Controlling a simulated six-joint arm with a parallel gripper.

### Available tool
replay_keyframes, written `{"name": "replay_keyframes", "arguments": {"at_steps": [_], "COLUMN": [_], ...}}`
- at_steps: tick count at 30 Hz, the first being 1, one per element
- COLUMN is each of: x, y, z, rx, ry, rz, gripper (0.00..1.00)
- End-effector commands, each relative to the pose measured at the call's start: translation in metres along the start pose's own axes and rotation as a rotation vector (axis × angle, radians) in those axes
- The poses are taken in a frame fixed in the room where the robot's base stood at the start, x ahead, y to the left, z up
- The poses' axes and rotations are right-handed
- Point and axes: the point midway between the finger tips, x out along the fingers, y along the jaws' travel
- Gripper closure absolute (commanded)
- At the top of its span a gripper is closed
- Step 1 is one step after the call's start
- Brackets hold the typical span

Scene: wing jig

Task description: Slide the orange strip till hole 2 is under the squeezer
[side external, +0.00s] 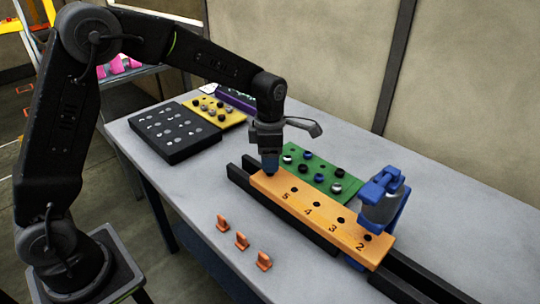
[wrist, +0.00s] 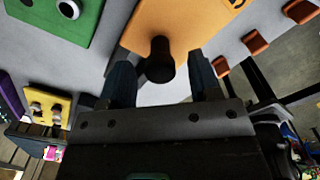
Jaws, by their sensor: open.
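The orange strip (side external: 322,217) lies in a black rail, with holes marked 5, 4, 3 and 2 from left to right. Hole 2 (side external: 368,238) shows near its right end, just in front of the blue squeezer (side external: 383,195); I cannot tell whether they line up. My gripper (side external: 269,166) is over the strip's left end. In the wrist view its two fingers (wrist: 162,84) are open, one on each side of a dark peg (wrist: 160,58) on the orange strip (wrist: 185,25). I cannot tell whether they touch the peg.
A green block (side external: 312,170) with several round parts stands behind the strip. Several small orange clips (side external: 242,240) stand in front. A black tray (side external: 173,131) and a yellow block (side external: 213,111) are at the back left. The black rail (side external: 410,278) runs on past the strip's right end.

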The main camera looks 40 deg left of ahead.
Motion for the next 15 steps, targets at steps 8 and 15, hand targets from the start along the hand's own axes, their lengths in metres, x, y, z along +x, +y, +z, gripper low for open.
{"name": "replay_keyframes", "arguments": {"at_steps": [8,15], "x": [-0.008,-0.054], "y": [0.001,0.001], "z": [0.0,0.0], "rx": [0.0,0.0], "ry": [-0.001,-0.004], "rz": [0.002,0.004], "gripper": [0.43,0.43]}}
